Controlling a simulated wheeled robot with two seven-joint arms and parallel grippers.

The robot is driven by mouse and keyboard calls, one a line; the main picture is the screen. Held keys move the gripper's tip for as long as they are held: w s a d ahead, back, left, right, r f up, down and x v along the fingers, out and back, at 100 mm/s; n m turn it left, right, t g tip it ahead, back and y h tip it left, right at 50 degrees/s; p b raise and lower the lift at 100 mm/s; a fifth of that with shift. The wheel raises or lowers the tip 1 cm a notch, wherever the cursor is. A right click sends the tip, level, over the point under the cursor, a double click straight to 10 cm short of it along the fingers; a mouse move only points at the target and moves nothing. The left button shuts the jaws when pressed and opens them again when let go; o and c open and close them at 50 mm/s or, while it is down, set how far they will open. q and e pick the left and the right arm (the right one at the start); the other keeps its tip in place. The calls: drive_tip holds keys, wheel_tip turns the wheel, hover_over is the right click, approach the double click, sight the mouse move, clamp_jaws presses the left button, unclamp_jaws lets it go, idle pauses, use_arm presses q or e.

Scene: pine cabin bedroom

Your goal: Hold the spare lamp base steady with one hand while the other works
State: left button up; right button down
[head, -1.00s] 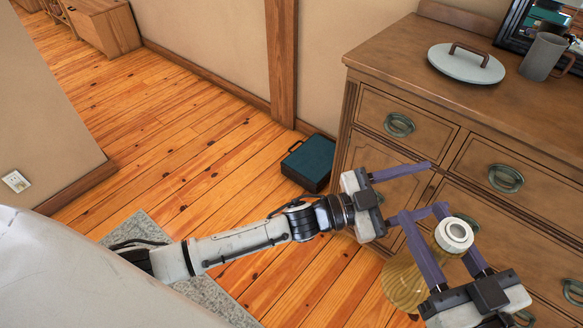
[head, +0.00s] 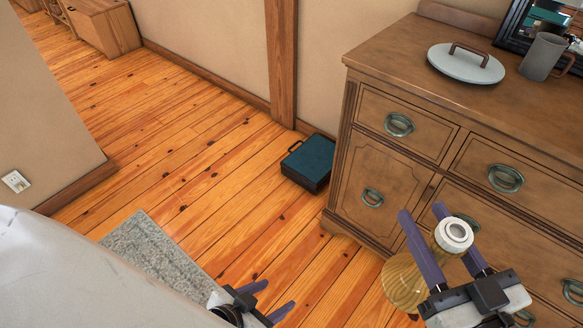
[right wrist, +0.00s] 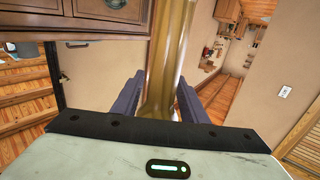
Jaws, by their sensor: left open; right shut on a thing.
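The spare lamp base (head: 407,283) is a tan, glossy, vase-like body with a pale ring-shaped top, in front of the dresser at the lower right of the head view. My right gripper (head: 440,240) is shut on its neck, with purple fingers on either side. In the right wrist view the lamp base (right wrist: 171,50) stands as a glossy column between the fingers of my right gripper (right wrist: 160,98). My left gripper (head: 268,300) is open and empty at the bottom edge of the head view, well left of the lamp base.
A wooden dresser (head: 390,165) with ring-handled drawers stands close behind the lamp base. On its top are a grey lid (head: 466,65) and a grey mug (head: 543,57). A dark teal case (head: 309,162) sits on the floor beside it. A grey rug (head: 150,250) lies left; plank floor between is clear.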

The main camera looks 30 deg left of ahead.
drive_tip(key=shift+r, duration=0.2)
drive_tip(key=s+d+m+t+h, duration=0.2)
drive_tip(key=d+m+h, duration=0.2)
drive_tip(key=d, duration=0.3)
drive_tip(key=s+d+f+m+t+h, duration=0.1)
drive_tip(key=s+d+m+t+h, duration=0.1)
drive_tip(key=d+m+h, duration=0.2)
drive_tip(key=d+h, duration=0.3)
drive_tip(key=d, duration=0.1)
drive_tip(key=shift+f+h, duration=0.15)
drive_tip(key=shift+h, duration=0.15)
